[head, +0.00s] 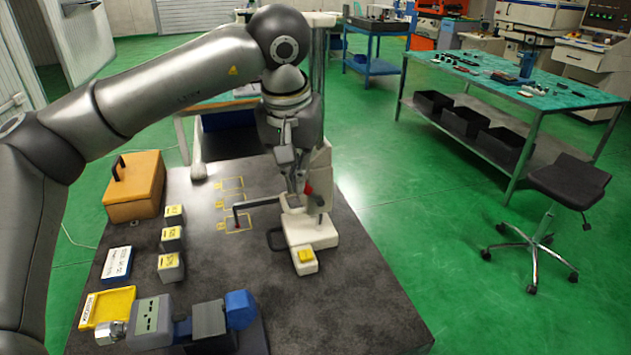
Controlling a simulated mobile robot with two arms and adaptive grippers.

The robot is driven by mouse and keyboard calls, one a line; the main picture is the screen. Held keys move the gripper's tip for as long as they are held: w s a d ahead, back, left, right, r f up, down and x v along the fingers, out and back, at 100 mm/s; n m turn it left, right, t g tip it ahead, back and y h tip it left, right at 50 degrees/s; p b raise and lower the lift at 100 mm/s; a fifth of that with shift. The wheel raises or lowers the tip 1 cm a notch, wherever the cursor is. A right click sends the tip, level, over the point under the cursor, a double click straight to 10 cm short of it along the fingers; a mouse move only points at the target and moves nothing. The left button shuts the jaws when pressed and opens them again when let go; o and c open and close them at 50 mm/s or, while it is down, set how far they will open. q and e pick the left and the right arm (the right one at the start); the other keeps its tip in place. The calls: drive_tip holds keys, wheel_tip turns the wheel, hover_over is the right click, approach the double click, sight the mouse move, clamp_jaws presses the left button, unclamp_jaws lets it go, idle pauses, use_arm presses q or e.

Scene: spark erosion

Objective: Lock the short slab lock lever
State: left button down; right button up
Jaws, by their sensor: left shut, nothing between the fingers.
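My left gripper (297,184) hangs pointing down over a white bench instrument (312,230) on the dark slab (335,295). Its narrow fingers are together, with nothing seen between them. The fingertips are close to the instrument's upper part; I cannot tell whether they touch it. A small red part (308,188) shows just right of the fingertips. A dark thin arm (262,204) reaches left from the instrument, and a black loop-shaped part (276,239) is at its left side. I cannot tell which part is the short slab lock lever. My right gripper is not in view.
An orange wooden box (133,188) stands at the slab's far left. Several grey blocks with yellow tops (171,240) line up left of the instrument. A grey-and-blue device (152,318) and a yellow tray (108,307) are at the near left. The slab's right front is clear.

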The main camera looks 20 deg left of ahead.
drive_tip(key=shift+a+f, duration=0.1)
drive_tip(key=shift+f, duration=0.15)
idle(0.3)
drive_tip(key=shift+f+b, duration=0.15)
drive_tip(key=shift+b, duration=0.2)
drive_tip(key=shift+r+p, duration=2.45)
